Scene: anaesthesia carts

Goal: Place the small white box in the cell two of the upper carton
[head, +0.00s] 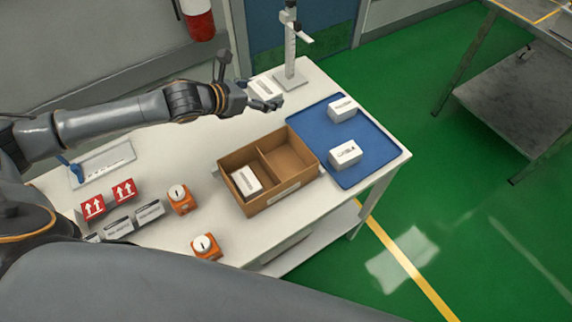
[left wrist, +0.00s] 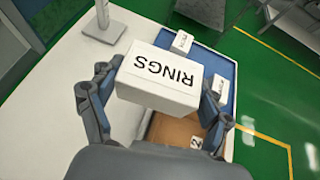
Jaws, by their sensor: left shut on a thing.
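My left gripper (head: 262,103) is shut on a small white box (head: 264,88), held above the table's back part. In the left wrist view the box (left wrist: 160,80) reads "RINGS" between the two fingers (left wrist: 155,100). An open brown carton (head: 284,193) stands on the table, nearer the front than the gripper. A divider splits it into two cells. The left cell holds a white box (head: 246,181); the right cell (head: 288,160) looks empty. In the left wrist view, the carton (left wrist: 168,130) is partly hidden and a "2" tag (left wrist: 195,142) shows. My right gripper is not in view.
A blue mat (head: 371,148) right of the carton bears two white boxes (head: 342,109) (head: 345,154). A grey stand (head: 290,55) rises at the back edge. Orange devices (head: 181,199) (head: 206,247) and red-and-white boxes (head: 93,207) stand at the left.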

